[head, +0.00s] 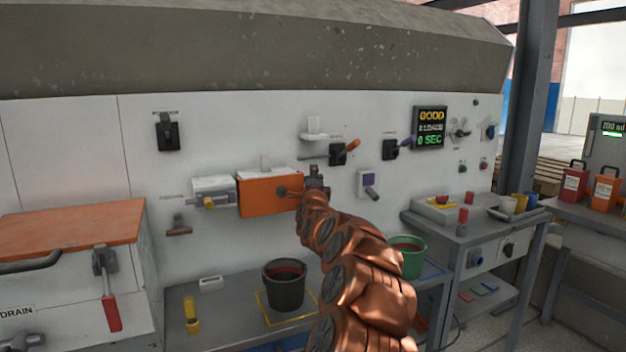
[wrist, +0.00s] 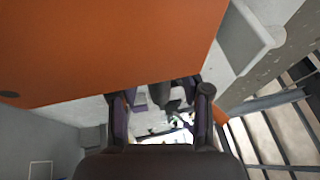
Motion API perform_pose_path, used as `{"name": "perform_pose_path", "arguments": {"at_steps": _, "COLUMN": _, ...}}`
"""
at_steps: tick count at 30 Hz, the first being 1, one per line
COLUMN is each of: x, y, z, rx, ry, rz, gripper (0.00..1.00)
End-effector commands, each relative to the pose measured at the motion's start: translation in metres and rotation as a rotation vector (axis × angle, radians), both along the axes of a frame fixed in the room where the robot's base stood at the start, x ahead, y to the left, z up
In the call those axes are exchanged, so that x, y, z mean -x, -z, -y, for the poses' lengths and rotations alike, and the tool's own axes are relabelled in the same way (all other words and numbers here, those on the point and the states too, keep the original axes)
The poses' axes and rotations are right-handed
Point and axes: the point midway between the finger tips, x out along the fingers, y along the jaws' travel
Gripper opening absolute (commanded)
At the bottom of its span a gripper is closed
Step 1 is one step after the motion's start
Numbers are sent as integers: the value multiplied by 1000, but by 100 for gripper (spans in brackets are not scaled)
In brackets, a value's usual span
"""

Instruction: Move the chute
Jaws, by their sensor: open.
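An orange box-like part (head: 262,196) sticks out from the white wall panel; it may be the chute, but no label shows this. A small dark knob or lever (head: 283,191) shows on its front. My gripper (head: 316,178) is at the right end of the orange part, small and partly hidden by my copper-coloured arm. In the wrist view the orange surface (wrist: 100,45) fills the upper left, just beyond my gripper (wrist: 162,100). The two fingers stand apart with nothing held between them. I cannot tell whether a finger touches the orange part.
Black switches (head: 338,154) and a lit display (head: 431,128) are to the right. A dark bucket (head: 284,285) and a green bucket (head: 409,256) stand on the bench below.

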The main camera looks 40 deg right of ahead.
Motion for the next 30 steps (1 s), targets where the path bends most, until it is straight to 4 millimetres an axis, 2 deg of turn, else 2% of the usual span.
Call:
{"name": "perform_pose_path", "arguments": {"at_steps": 3, "x": 0, "y": 0, "z": 0, "rx": 0, "ry": 0, "rz": 0, "gripper": 45}}
{"name": "perform_pose_path", "arguments": {"at_steps": 16, "x": 0, "y": 1, "z": 0, "rx": -1, "ry": 0, "rz": -1, "gripper": 0}}
{"name": "perform_pose_path", "arguments": {"at_steps": 30, "x": 0, "y": 1, "z": 0, "rx": -1, "ry": 0, "rz": -1, "gripper": 0}}
